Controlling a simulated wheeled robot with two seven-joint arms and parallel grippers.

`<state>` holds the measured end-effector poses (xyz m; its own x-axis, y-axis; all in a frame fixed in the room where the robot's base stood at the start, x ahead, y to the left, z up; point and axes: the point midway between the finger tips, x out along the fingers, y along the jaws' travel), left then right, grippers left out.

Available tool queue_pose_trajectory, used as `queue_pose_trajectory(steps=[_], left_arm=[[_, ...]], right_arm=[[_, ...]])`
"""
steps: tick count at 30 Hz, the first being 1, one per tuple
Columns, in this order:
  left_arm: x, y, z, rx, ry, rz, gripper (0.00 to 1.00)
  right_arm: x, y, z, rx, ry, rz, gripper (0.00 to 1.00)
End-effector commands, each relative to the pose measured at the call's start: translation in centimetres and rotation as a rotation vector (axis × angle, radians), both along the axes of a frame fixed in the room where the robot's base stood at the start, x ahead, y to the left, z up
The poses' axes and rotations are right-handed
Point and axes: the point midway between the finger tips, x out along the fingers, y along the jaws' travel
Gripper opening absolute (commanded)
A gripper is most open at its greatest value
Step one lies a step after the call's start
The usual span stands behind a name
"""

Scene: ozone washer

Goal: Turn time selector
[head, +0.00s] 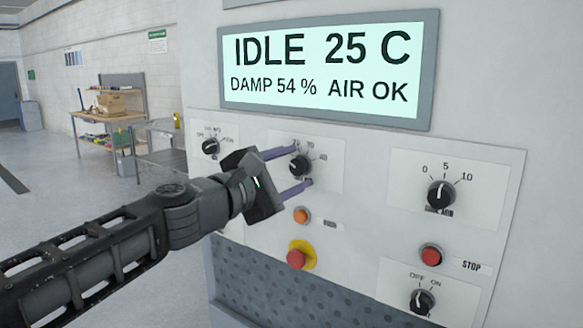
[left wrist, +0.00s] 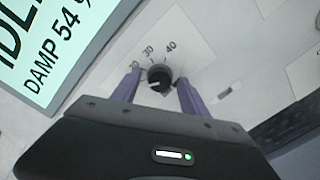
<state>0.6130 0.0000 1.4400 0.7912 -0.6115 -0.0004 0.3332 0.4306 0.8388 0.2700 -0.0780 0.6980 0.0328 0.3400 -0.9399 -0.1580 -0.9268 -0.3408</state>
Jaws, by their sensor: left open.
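The time selector appears to be the black knob (head: 300,166) on the upper middle plate, with a scale whose readable marks include 30 and 40. In the left wrist view the knob (left wrist: 159,77) sits between the two purple fingers, and its white pointer line faces left, near the lowest mark. My left gripper (head: 301,166) is open, one finger above and one below the knob in the head view. The fingers look apart from the knob; whether their tips touch the panel I cannot tell. My right gripper is not in view.
A display (head: 325,70) reads IDLE 25 C, DAMP 54 %, AIR OK. Other knobs sit left (head: 210,147), right (head: 441,194) and lower right (head: 422,301). An orange button (head: 302,215), a red mushroom button (head: 297,258) and a red STOP button (head: 431,255) are nearby.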

Motion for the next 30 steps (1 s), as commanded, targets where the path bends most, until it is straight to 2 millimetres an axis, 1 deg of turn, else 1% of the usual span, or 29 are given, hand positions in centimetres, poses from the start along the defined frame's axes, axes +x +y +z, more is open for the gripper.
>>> queue_pose_trajectory(steps=[5, 24, 30], left_arm=[[-0.02, 0.0, 0.0, 0.0, 0.0, 0.0, 0.52], [-0.04, 0.02, -0.03, 0.0, 0.0, 0.0, 0.0], [-0.04, 0.01, -0.05, 0.001, 0.001, -0.001, 0.0]], right_arm=[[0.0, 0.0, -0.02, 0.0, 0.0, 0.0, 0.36], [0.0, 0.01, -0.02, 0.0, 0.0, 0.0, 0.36], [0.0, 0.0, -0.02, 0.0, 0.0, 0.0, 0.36]])
